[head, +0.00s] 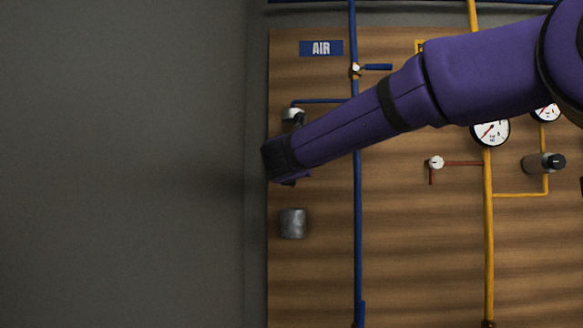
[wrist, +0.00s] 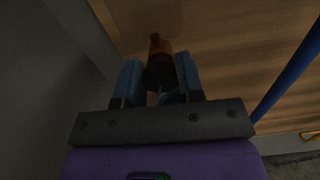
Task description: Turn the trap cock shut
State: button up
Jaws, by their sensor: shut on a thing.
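In the wrist view my gripper (wrist: 158,78) has its two blue fingers on either side of a dark part (wrist: 157,68) with a brown end (wrist: 155,42). It is shut on this part, close to the wooden panel. I cannot tell whether the part is the trap cock. In the head view my purple arm reaches to the panel's left edge, and its wrist hides the fingers. A pale fitting (head: 292,114) shows just above the wrist, at the end of a blue branch pipe. A small valve with a red handle (head: 432,175) pointing down sits on a red branch farther right.
The wooden panel (head: 400,265) carries a blue pipe (head: 358,230) and a yellow pipe (head: 488,240). A grey metal cup (head: 293,223) is below my wrist. A bare grey wall (head: 120,160) fills the left.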

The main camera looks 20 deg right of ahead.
jog(key=shift+m, duration=0.6)
jog(key=o, duration=0.7)
jog(key=shift+c, duration=0.2)
jog(key=v, duration=1)
jog(key=shift+s+a, duration=0.15)
jog(key=shift+s, duration=0.25)
